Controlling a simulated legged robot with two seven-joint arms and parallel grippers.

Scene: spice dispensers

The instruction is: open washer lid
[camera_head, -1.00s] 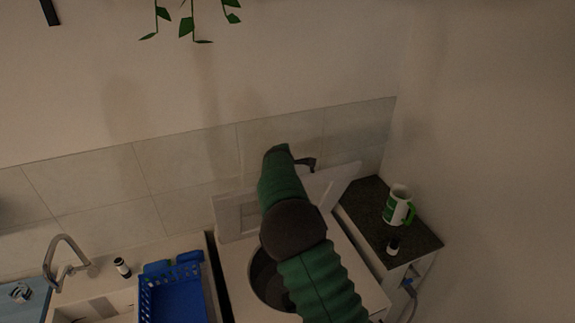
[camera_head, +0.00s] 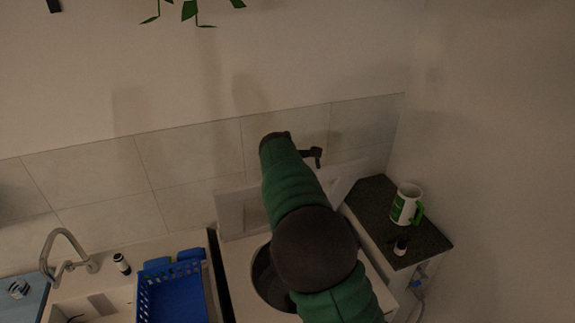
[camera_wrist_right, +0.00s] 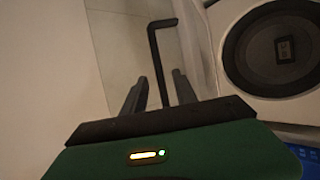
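The white washer (camera_head: 238,262) is at the bottom middle of the head view, its round dark drum opening (camera_head: 264,280) uncovered. A white panel that looks like its lid (camera_head: 232,215) stands raised behind the opening, partly hidden by my right arm. The drum (camera_wrist_right: 277,48) also shows at the upper right of the wrist view. My right gripper (camera_wrist_right: 160,76) is open, its fingers apart on either side of a thin bent black bar (camera_wrist_right: 153,55); I cannot tell whether they touch it. In the head view my arm mostly hides this gripper. My left gripper is not in view.
A blue rack (camera_head: 178,285) and a sink with a faucet (camera_head: 70,250) are left of the washer. A dark counter (camera_head: 372,205) on the right holds a white and green mug (camera_head: 405,205) and a small bottle (camera_head: 400,246). A tiled wall (camera_head: 190,160) is close behind.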

